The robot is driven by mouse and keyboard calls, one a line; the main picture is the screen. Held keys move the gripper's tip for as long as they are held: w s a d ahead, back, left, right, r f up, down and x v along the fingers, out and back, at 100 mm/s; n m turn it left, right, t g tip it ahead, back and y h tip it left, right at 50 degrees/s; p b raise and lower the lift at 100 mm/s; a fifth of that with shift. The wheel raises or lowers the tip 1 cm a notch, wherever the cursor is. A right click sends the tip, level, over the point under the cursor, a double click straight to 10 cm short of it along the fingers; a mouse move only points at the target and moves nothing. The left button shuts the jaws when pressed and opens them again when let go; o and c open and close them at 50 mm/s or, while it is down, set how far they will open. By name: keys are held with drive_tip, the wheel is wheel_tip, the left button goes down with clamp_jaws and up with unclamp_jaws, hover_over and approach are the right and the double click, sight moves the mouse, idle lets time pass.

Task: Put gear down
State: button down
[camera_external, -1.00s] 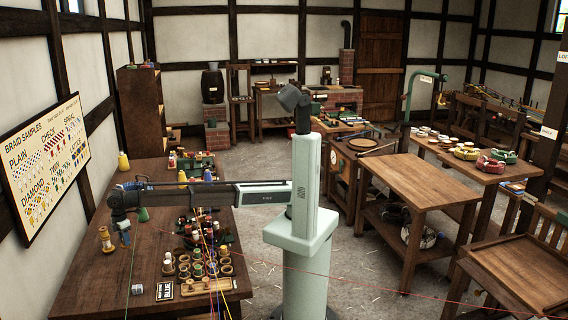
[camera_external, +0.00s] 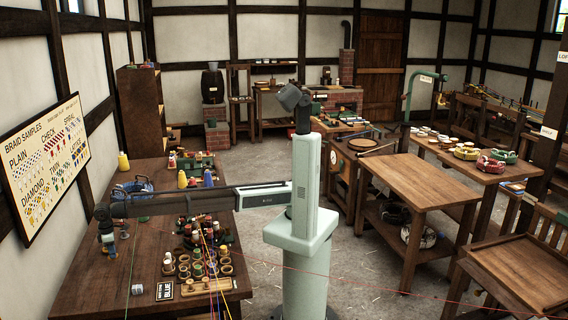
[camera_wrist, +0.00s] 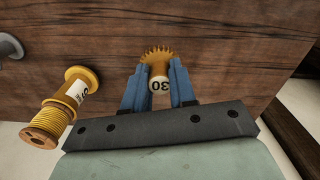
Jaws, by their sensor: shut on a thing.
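A brass-yellow toothed gear (camera_wrist: 155,53) with a white hub marked 30 sits between the blue fingers of my gripper (camera_wrist: 158,82) in the wrist view. The fingers are shut on its hub. The wooden table top (camera_wrist: 220,40) lies right beyond the gear; I cannot tell whether they touch. In the external view my gripper (camera_external: 109,247) points down low over the left part of the table (camera_external: 90,285). The gear is too small to make out there.
A yellow spool (camera_wrist: 65,108) with wound cord is left of my gripper in the wrist view. A grey round piece (camera_wrist: 10,46) is at the far left. Several cups (camera_external: 197,270), cones and a BLUE sign (camera_external: 165,291) stand to the right on the table.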

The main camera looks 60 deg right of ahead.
drive_tip(key=shift+f, duration=2.9)
drive_tip(key=shift+f, duration=0.1)
drive_tip(key=c, duration=0.9)
unclamp_jaws()
wheel_tip(320, 180, up, 12)
drive_tip(key=shift+r, duration=0.15)
